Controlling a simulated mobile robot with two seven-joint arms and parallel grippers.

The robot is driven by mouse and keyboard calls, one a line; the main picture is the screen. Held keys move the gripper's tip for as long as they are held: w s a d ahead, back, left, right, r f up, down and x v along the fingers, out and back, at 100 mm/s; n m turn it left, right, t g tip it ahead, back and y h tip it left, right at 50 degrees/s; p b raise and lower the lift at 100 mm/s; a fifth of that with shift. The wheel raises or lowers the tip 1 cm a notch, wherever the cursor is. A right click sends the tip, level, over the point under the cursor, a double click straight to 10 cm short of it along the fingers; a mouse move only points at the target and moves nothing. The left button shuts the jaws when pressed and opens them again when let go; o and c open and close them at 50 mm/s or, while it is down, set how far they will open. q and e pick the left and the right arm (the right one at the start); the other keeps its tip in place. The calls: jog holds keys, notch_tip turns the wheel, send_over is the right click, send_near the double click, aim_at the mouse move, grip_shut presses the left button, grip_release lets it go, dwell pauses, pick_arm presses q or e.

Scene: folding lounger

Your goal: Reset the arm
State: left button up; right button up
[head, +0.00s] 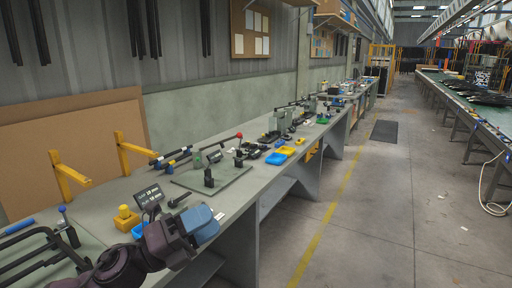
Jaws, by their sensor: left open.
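My left arm comes in from the bottom left, over the near end of the long grey workbench (235,205). Its gripper (200,222) is at the bench's front edge. The gripper has blue parts at its end and is open, with nothing seen between its fingers. My right gripper is not in view.
A black display (149,196) and a yellow block (126,218) stand close beside my left gripper. A dark tubular frame (42,250) lies at the lower left. Yellow brackets (68,178) stand at the back.

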pick_arm(q)
jog(key=w+a+f+n+t+y, duration=0.1)
jog(key=a+f+n+t+y, duration=0.35)
jog(key=n, duration=0.45)
jog(key=a+f+n+t+y, duration=0.1)
jog(key=a+f+n+y, duration=0.3)
jog(key=f+n+y, duration=0.3)
jog(key=w+a+f+n+t+y, duration=0.1)
jog(key=a+f+n+t+y, duration=0.25)
jog(key=f+n, duration=0.5)
jog(key=s+a+f+n+g+y, duration=0.2)
jog(key=s+f+n, duration=0.3)
jog(key=s+f, duration=0.4)
jog(key=s+a+f+n+g+y, duration=0.3)
jog(key=s+a+f+n+g, duration=0.1)
jog(key=s+f, duration=0.5)
jog(key=shift+s+f+n+g, duration=0.3)
jog(key=shift+s+n, duration=0.25)
jog(key=shift+s, duration=0.7)
jog(key=shift+a, duration=0.1)
